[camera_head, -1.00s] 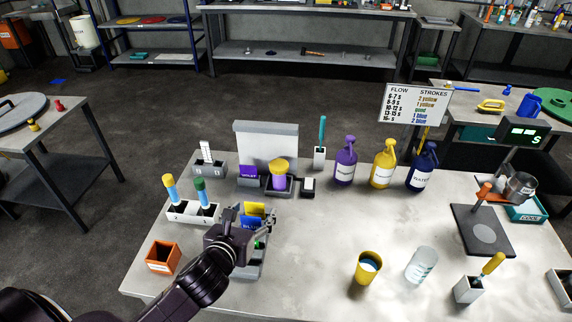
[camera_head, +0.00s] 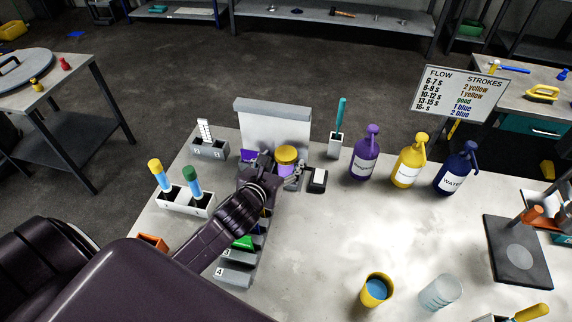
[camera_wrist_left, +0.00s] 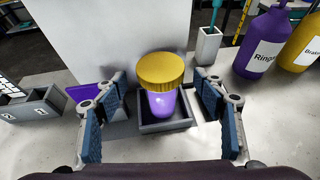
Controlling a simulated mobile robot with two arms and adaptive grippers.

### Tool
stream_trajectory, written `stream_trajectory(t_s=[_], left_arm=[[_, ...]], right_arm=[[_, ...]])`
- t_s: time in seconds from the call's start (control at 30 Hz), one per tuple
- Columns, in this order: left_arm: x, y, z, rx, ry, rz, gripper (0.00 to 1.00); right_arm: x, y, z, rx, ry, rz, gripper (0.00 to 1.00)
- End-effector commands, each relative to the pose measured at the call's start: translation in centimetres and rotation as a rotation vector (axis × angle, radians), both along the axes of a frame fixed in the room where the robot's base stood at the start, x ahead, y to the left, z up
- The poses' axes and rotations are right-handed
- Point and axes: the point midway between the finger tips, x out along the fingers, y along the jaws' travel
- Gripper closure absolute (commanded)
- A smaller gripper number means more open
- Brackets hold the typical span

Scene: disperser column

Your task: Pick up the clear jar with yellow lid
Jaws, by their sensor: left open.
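The clear jar with yellow lid (camera_wrist_left: 161,88) stands upright in a small grey tray (camera_wrist_left: 147,128) in front of a pale upright panel. Purple shows through its clear body. In the head view the jar's lid (camera_head: 287,154) shows just beyond my left gripper (camera_head: 277,172), which hides part of the tray. In the left wrist view my left gripper (camera_wrist_left: 158,112) is open, with one blue-padded finger on each side of the jar and gaps between pads and jar. My right gripper is not in view.
The pale panel (camera_head: 272,124) stands behind the jar. A small dark-topped block (camera_head: 317,180) and a holder with a teal tool (camera_head: 335,145) are to its right. Purple (camera_head: 364,153), yellow (camera_head: 409,161) and blue (camera_head: 456,169) bottles stand farther right. A two-slot rack (camera_head: 187,201) is at left.

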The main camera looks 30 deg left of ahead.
Motion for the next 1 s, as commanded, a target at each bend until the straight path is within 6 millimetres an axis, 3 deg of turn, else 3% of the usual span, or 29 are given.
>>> stream_trajectory(t_s=[0.2,0.53,0.7,1.0], left_arm=[[2.5,0.2,-0.8,-0.002,0.0,0.001,0.36],[2.9,0.3,-1.0,0.001,0.0,-0.001,0.36],[2.8,0.3,-1.0,0.0,0.0,-0.001,0.55],[2.8,0.3,-1.0,0.0,0.0,-0.001,0.85]], right_arm=[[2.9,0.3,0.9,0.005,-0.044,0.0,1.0],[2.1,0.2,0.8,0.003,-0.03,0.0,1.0],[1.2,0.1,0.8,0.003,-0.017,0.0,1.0],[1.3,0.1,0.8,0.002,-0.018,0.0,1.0]])
